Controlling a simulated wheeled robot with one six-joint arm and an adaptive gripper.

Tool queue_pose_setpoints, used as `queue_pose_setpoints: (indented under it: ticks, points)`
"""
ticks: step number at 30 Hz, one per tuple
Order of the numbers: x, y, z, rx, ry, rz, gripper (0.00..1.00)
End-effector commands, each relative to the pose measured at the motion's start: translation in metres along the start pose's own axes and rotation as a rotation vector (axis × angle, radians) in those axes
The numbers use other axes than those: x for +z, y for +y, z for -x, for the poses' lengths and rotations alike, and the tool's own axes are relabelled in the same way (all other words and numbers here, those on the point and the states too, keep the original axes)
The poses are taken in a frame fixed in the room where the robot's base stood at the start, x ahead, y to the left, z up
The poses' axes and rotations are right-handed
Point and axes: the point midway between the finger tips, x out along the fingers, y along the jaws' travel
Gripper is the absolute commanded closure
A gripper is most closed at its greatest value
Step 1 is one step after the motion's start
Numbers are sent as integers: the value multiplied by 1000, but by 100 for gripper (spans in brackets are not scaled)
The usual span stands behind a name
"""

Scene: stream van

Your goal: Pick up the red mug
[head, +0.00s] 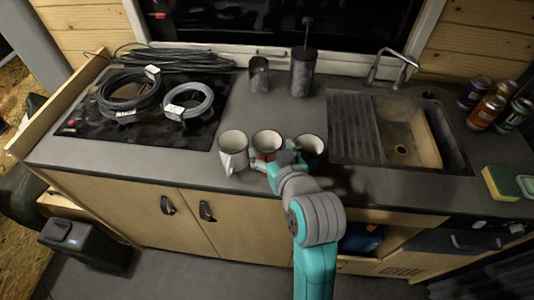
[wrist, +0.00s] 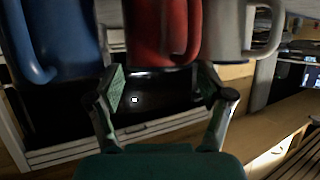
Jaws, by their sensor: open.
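The red mug (head: 262,155) stands on the grey counter between a white mug (head: 233,158) and a blue mug (head: 311,158). My arm partly hides it in the head view. In the wrist view, which looks upside down, the red mug (wrist: 160,35) is at top middle, with the blue mug (wrist: 58,45) at left and the white mug (wrist: 222,30) at right. My gripper (wrist: 163,82) is open and empty, its fingertips spread to either side of the red mug's rim end. I cannot tell if they touch any mug. My gripper (head: 284,158) also shows at the mugs in the head view.
Neighbouring mugs stand close on both sides. Behind are a grey cup (head: 259,75) and a dark canister (head: 303,72). Cable coils (head: 188,101) lie on the hob at left. A sink (head: 408,135) and several cans (head: 487,112) are at right.

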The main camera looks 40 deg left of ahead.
Motion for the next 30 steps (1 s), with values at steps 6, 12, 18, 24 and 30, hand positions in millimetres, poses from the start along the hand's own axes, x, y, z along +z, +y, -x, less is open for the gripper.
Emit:
queue_pose_setpoints:
  ticks: [6,12,18,24,30]
  points:
    - [0,0,-24,1,-1,0,20]
    - [0,1,-27,1,0,0,20]
    - [1,0,-27,1,0,0,50]
    - [0,1,-27,1,1,0,68]
    - [-6,1,-24,1,2,0,68]
